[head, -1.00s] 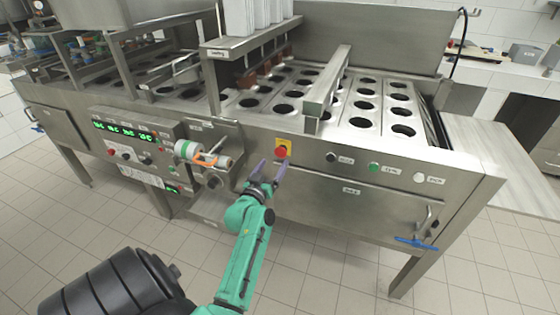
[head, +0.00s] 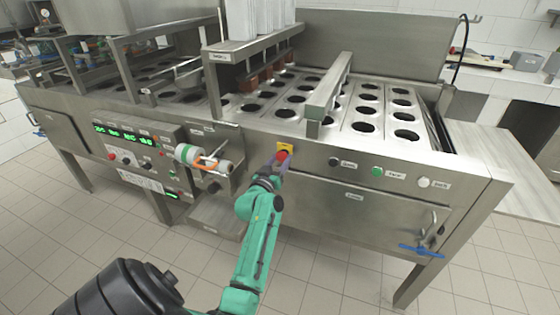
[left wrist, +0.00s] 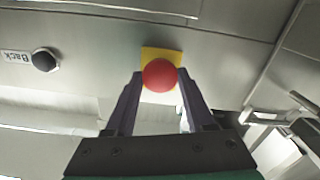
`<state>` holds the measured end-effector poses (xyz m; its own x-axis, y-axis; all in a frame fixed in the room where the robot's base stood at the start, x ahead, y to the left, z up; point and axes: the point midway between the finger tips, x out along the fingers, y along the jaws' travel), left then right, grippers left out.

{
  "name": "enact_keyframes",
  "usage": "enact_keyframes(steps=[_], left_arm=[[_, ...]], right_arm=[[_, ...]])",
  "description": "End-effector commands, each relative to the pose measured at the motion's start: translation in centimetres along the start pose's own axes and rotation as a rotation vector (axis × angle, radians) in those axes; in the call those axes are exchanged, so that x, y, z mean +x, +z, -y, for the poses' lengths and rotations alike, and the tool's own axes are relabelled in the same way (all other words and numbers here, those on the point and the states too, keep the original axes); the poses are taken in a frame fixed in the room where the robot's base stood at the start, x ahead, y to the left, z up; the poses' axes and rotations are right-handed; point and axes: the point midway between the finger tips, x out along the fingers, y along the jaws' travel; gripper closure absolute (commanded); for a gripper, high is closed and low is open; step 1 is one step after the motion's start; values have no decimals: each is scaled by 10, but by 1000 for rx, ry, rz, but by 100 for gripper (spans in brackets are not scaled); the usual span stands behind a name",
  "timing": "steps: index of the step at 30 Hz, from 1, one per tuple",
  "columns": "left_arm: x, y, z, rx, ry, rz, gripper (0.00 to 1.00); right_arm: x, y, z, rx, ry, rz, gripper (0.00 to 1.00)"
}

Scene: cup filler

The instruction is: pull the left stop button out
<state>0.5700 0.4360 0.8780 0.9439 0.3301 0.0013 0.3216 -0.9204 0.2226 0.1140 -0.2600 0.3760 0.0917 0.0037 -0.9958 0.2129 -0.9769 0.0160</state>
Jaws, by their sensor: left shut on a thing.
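A red stop button (head: 283,155) on a yellow plate (head: 285,147) is on the machine's front panel, near the middle of the head view. In the left wrist view the round red button (left wrist: 160,75) is between the fingertips, with its yellow plate (left wrist: 160,53) behind it. My left gripper (head: 279,162) is shut on this button, one finger on each side. It also shows in the left wrist view (left wrist: 160,84). Another small red button (head: 111,156) is on the control box at the left. My right gripper is not in view.
Black (head: 334,161), green (head: 377,171) and white (head: 424,182) buttons are right of the stop button. A roll holder (head: 204,159) juts out just left of my gripper. A drawer handle with a blue lever (head: 420,250) is at the lower right.

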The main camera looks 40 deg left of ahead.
Motion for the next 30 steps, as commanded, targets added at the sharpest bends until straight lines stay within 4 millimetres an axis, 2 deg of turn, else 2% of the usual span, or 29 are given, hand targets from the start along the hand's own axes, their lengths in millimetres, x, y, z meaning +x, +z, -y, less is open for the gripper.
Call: enact_keyframes(steps=[3,10,11,13,23,26,30], left_arm=[[-9,-1,0,3,-1,6,100],[-10,3,0,0,0,6,100],[-10,3,0,0,0,7,42],[-10,3,0,0,0,7,15],[-11,2,0,0,0,3,15],[-20,3,0,0,0,4,15],[-50,4,0,0,0,6,15]], right_arm=[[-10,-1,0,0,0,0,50],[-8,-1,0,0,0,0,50],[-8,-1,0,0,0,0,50],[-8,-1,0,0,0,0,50],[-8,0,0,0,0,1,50],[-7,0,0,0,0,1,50],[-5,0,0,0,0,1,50]])
